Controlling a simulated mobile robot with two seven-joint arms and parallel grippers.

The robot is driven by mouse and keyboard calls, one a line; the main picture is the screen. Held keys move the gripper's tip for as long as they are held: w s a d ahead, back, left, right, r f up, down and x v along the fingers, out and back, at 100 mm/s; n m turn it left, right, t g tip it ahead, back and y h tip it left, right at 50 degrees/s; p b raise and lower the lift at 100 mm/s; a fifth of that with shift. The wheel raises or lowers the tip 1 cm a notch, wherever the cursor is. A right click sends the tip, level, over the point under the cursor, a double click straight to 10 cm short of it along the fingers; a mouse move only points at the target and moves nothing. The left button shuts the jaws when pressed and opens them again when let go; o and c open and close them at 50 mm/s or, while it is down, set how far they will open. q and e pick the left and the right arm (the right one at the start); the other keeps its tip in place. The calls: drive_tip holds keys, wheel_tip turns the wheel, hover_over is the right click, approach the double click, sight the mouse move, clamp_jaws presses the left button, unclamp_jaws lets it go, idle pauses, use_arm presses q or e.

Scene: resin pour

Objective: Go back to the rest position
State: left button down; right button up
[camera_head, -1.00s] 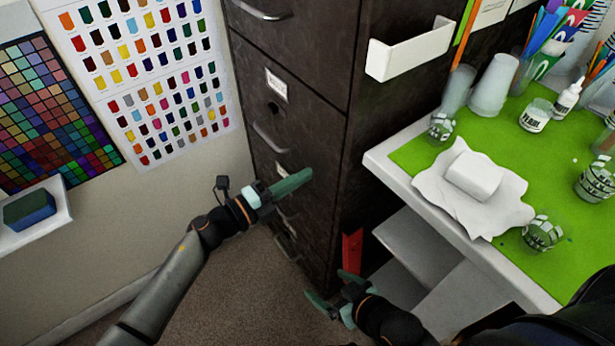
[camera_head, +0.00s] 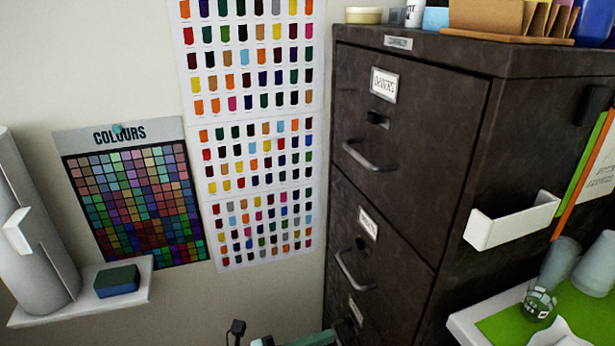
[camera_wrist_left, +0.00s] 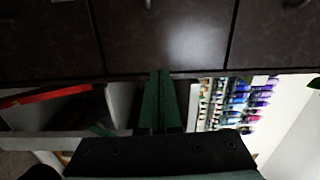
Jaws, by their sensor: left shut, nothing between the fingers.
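My left gripper (camera_head: 312,339) shows only in part at the bottom edge of the head view, in front of the lower drawers of the dark filing cabinet (camera_head: 410,130). In the left wrist view its two green fingers (camera_wrist_left: 158,85) lie together, with nothing between them. They point toward the dark drawer fronts (camera_wrist_left: 165,35); I cannot tell how far apart they are. My right gripper is out of the head view.
A white shelf (camera_head: 130,297) with a sponge (camera_head: 117,281) is on the left wall, near colour charts (camera_head: 255,130). A white holder (camera_head: 510,221) is on the cabinet's side. The green-topped table (camera_head: 500,328) with cups is at lower right.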

use_arm(q)
drive_tip(key=s+a+f+n+t+y, duration=0.1)
drive_tip(key=a+f+n+t+y, duration=0.3)
drive_tip(key=n, duration=0.6)
drive_tip(key=s+a+f+n+t+y, duration=0.2)
drive_tip(key=a+n+t+y, duration=0.2)
drive_tip(key=a+n+y, duration=0.45)
drive_tip(key=s+a+f+n+g+y, duration=0.2)
drive_tip(key=s+a+f+n+g, duration=0.25)
drive_tip(key=s+f+n, duration=0.55)
drive_tip(key=s+a+r+p, duration=0.1)
drive_tip(key=s+r+p, duration=0.1)
drive_tip(key=r+p, duration=0.4)
drive_tip(key=s+a+r+p, duration=0.1)
drive_tip(key=r+p, duration=0.5)
drive_tip(key=p, duration=0.3)
drive_tip(key=shift+s+a+n+g, duration=0.35)
drive_tip(key=shift+s, duration=0.05)
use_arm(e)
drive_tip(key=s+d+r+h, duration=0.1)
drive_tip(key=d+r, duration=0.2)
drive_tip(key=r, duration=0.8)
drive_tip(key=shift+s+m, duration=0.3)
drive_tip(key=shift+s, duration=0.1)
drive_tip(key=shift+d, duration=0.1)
